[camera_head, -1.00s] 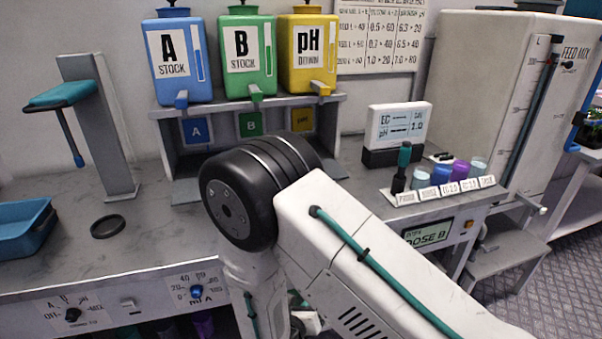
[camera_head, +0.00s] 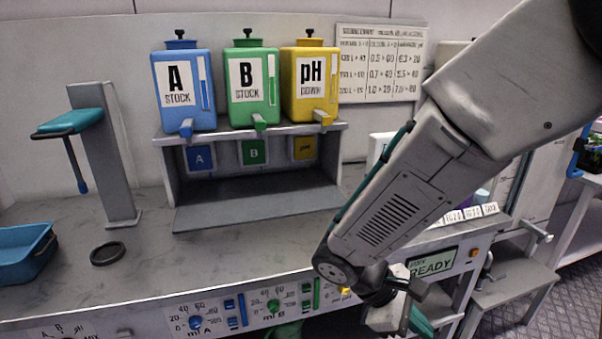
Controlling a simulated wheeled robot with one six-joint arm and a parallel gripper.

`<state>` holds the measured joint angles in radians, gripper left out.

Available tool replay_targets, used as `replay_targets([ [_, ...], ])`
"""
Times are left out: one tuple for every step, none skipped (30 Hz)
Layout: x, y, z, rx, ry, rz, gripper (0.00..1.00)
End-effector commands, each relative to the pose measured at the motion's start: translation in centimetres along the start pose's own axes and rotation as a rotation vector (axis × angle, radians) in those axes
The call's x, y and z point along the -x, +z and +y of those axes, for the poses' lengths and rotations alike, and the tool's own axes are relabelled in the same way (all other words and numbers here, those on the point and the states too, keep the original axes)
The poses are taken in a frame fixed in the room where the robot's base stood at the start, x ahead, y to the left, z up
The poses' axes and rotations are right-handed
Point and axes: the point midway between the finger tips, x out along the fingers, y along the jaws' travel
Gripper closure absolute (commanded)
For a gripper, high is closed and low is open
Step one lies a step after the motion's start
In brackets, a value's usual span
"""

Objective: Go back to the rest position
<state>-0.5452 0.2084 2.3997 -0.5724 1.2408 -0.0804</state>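My arm reaches in from the upper right and bends down to the front edge of the bench. My gripper (camera_head: 402,312) is at the lower middle right, below the wrist joint and in front of the panel. Its fingers are small, dark and partly hidden. I cannot tell whether they are open or shut, or whether the teal piece beside them is held.
Blue A (camera_head: 183,88), green B (camera_head: 252,92) and yellow pH (camera_head: 310,88) tanks stand on a grey shelf (camera_head: 258,205). A display (camera_head: 432,263) reads READY. A blue tray (camera_head: 25,255), black ring (camera_head: 107,253) and grey stand (camera_head: 108,160) are left. My arm hides bottles behind it.

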Motion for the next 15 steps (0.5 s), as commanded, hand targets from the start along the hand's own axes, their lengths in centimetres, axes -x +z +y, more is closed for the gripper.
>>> replay_targets([
  [0.4, 1.7, -0.2, -0.079, -0.06, 0.044, 1.0],
  [0.6, 2.5, -0.4, -0.122, -0.096, 0.067, 1.0],
  [0.9, 3.5, -0.7, -0.179, -0.143, 0.099, 1.0],
  [1.1, 4.3, -1.0, -0.22, -0.177, 0.122, 1.0],
  [1.3, 5.0, -1.2, -0.26, -0.211, 0.146, 1.0],
  [1.6, 5.9, -1.6, -0.313, -0.255, 0.179, 1.0],
  [1.8, 6.6, -1.8, -0.353, -0.287, 0.204, 1.0],
  [2.1, 7.2, -2.0, -0.392, -0.317, 0.229, 1.0],
  [2.4, 8.1, -2.3, -0.443, -0.357, 0.263, 1.0],
  [2.6, 8.7, -2.5, -0.48, -0.385, 0.289, 1.0],
  [2.9, 9.3, -2.7, -0.515, -0.412, 0.315, 1.0],
  [3.2, 10.1, -3.0, -0.563, -0.447, 0.351, 1.0],
  [3.4, 10.7, -3.2, -0.598, -0.471, 0.378, 1.0],
  [3.7, 11.3, -3.4, -0.632, -0.493, 0.405, 1.0],
  [4.0, 12.1, -3.6, -0.677, -0.521, 0.442, 1.0],
])
